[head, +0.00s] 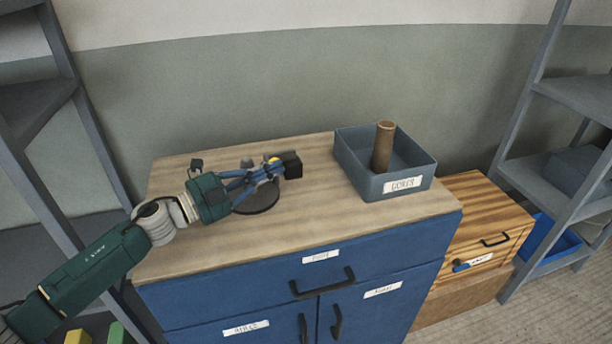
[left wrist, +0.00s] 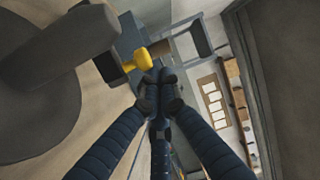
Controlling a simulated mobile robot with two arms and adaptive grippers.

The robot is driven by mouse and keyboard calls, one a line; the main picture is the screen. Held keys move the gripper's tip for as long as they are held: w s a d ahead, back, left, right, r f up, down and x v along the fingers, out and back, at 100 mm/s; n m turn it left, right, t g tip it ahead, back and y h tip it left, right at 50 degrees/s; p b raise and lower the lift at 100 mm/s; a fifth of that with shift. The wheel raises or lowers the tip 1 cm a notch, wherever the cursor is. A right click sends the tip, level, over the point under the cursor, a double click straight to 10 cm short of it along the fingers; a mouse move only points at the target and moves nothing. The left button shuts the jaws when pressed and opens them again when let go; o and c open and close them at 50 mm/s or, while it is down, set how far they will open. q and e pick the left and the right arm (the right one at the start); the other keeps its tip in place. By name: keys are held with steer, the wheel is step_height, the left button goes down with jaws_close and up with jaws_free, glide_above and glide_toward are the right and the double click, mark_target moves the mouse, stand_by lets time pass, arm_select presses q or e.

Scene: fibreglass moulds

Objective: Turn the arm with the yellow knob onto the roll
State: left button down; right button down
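A yellow knob (head: 273,160) shows among my left gripper's fingers over a dark round base (head: 258,198) on the cabinet top. In the left wrist view the yellow knob (left wrist: 137,61) sits at the end of a dark grey arm (left wrist: 60,45), above the round base (left wrist: 35,115). My left gripper (head: 284,168) has its blue fingers drawn together. In the left wrist view the fingertips (left wrist: 158,84) meet just beside the knob, which shows past them; no clear grasp on it is visible. A brown cardboard roll (head: 384,148) stands upright in a grey box. My right gripper is out of view.
The grey box (head: 410,187) stands at the right of the wooden cabinet top (head: 320,205). A lower wooden drawer unit (head: 470,215) is to the right. Metal shelves stand at the left (head: 75,100) and right (head: 530,95). The front of the top is clear.

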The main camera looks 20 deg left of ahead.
arm_select(q)
steer(key=shift+a, duration=0.8)
